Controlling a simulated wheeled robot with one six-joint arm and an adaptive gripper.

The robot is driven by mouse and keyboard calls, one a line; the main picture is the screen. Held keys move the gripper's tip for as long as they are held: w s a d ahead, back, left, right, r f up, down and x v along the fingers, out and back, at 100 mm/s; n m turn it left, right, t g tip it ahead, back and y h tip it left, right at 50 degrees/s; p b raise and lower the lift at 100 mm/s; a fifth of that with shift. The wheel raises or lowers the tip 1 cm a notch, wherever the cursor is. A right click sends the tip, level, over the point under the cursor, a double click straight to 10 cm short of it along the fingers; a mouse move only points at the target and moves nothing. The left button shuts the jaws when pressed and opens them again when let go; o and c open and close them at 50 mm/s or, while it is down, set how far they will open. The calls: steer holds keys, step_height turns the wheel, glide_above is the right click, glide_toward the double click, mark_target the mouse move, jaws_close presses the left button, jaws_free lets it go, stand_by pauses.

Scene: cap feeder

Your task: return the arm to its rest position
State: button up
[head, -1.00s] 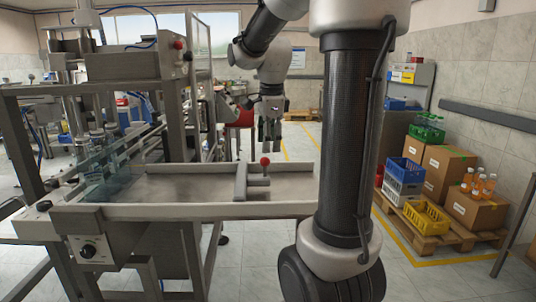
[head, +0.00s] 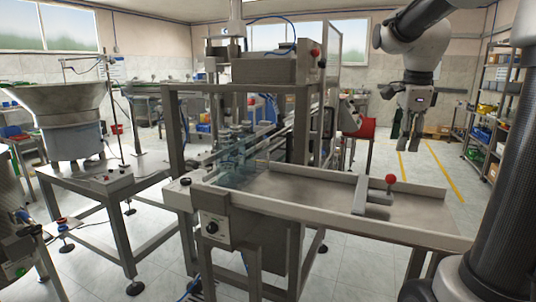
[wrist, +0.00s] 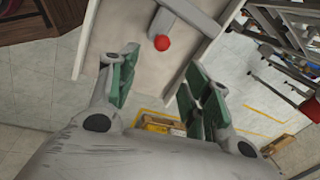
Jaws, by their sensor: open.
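My gripper (head: 405,138) hangs from my arm at the upper right of the head view, fingers pointing down, above and behind the right part of the metal tray table. In the wrist view my gripper (wrist: 155,92) shows two fingers with green pads, spread apart with nothing between them. My arm's thick dark link stands at the right edge of the head view.
The tray table (head: 318,212) carries a bar with a red ball knob (head: 391,179); the knob (wrist: 162,43) also shows in the wrist view. A framed machine (head: 262,68) stands left of it. A hopper (head: 55,105) is far left, shelves (head: 490,100) far right. Floor behind the tray is open.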

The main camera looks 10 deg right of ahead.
steer(key=s+a+f+n+t, duration=0.1)
steer(key=s+a+f+n, duration=0.3)
steer(key=s+n, duration=0.4)
steer(key=s+a+f+n+t, duration=0.1)
steer(key=s+a+f+n, duration=0.3)
steer(key=s+n, duration=0.5)
steer(key=a+n, duration=0.2)
steer(key=n, duration=0.3)
steer(key=shift+y, duration=0.4)
steer(key=shift+a, duration=0.15)
